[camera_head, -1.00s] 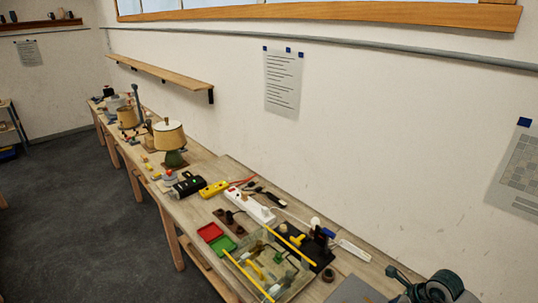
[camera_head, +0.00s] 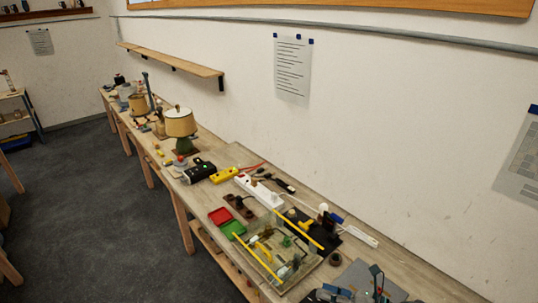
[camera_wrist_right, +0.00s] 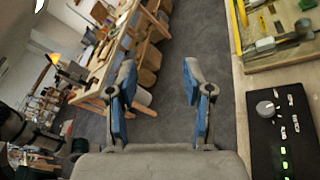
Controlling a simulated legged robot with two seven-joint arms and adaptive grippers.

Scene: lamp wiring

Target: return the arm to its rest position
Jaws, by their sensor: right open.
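My right gripper (camera_head: 354,287) is at the bottom edge of the head view, right of the clear tray and partly cut off. In the right wrist view its two blue-and-grey fingers (camera_wrist_right: 158,98) are spread apart with nothing between them. Grey floor shows in the gap. My left gripper is not in view.
The clear tray with yellow rails (camera_head: 262,262) stands on the workbench; part of it shows in the right wrist view (camera_wrist_right: 285,55). A black panel with a knob and green lights (camera_wrist_right: 283,130) lies right of the fingers. A white power strip (camera_head: 258,190) and lamp (camera_head: 180,124) stand farther back.

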